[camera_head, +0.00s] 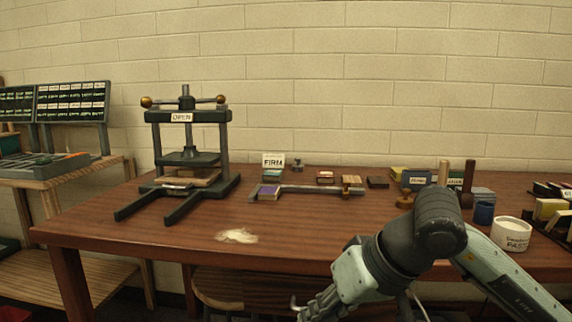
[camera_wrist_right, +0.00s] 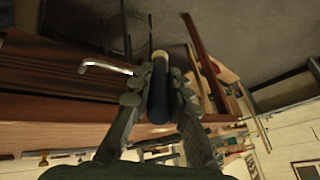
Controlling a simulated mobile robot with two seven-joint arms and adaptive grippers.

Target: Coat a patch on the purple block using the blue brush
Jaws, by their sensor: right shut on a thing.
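The purple block (camera_head: 268,193) sits at the left end of a grey metal frame on the table, under the FIRM card. My right gripper (camera_wrist_right: 158,85) is shut on a dark blue cylinder, apparently the blue brush (camera_wrist_right: 159,98), with a pale end (camera_wrist_right: 161,55). In the head view my right gripper (camera_head: 312,308) is low at the bottom edge, in front of the table and well away from the block; the brush cannot be made out there. Its bristles are not clear. My left gripper is out of view.
A black press (camera_head: 187,150) marked OPEN stands at left. A pale smear (camera_head: 237,236) lies near the table's front edge. A white paste pot (camera_head: 512,234) and blue cup (camera_head: 484,213) stand at right. A stool (camera_head: 235,290) is under the table. A bent metal rod (camera_wrist_right: 105,68) is near the gripper.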

